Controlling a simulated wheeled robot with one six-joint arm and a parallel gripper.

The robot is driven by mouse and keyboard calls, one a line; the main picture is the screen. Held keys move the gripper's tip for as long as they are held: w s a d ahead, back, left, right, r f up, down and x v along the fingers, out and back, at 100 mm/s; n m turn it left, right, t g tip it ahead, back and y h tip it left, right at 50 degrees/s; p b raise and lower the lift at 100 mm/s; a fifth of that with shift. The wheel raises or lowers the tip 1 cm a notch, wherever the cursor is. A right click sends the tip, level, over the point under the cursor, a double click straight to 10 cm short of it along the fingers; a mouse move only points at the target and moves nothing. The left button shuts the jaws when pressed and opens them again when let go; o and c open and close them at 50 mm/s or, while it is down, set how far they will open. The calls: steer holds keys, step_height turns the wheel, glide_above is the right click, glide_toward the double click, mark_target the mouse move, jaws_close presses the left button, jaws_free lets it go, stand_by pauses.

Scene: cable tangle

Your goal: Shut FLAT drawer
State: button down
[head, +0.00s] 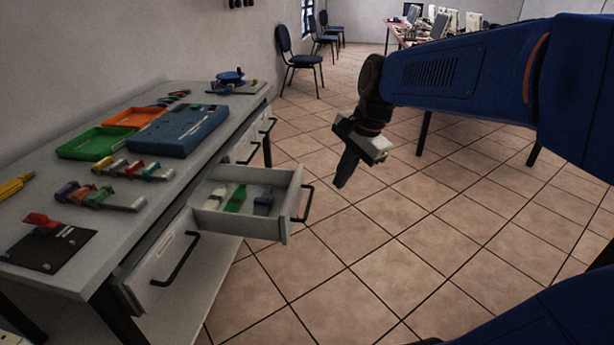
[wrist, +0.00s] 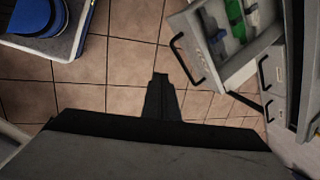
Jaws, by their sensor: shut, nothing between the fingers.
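One grey drawer (head: 287,212) stands pulled out from the workbench, with a black bar handle (head: 305,203) on its front. It holds a white, a green and a dark blue item. No label can be read on it, so I cannot confirm it is the FLAT one. In the wrist view the open drawer (wrist: 204,55) is at the upper right, with its handle (wrist: 182,58) facing the fingers. My gripper (head: 342,181) is shut and empty, in the air to the right of the drawer front, apart from the handle. Its fingers (wrist: 160,80) point down over the floor in the wrist view.
The workbench top (head: 215,135) carries a green tray (head: 93,144), an orange tray (head: 133,117), a blue case (head: 178,130) and several clips. Another drawer front (head: 160,268) is nearer, and more are farther along. Tiled floor (head: 400,220) is clear around the gripper.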

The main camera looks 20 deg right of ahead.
steer(key=w+d+m+y, duration=0.2)
steer(key=w+d+m, duration=0.2)
steer(key=w+m, duration=0.65)
glide_above(312, 193)
steer(key=shift+n+g, duration=0.3)
steer(key=shift+n, duration=0.15)
step_height(312, 193, down, 9)
steer(key=shift+f, duration=0.2)
steer(key=shift+w+a, duration=0.45)
steer(key=shift+a, duration=0.2)
steer(key=w+a, duration=0.6)
steer(key=a, duration=0.5)
steer(key=w+a, duration=0.7)
steer(key=a, duration=0.5)
steer(key=shift+w+a, duration=0.15)
steer(key=shift+w, duration=0.1)
steer(key=shift+a+r, duration=0.1)
steer(key=shift+r, duration=0.1)
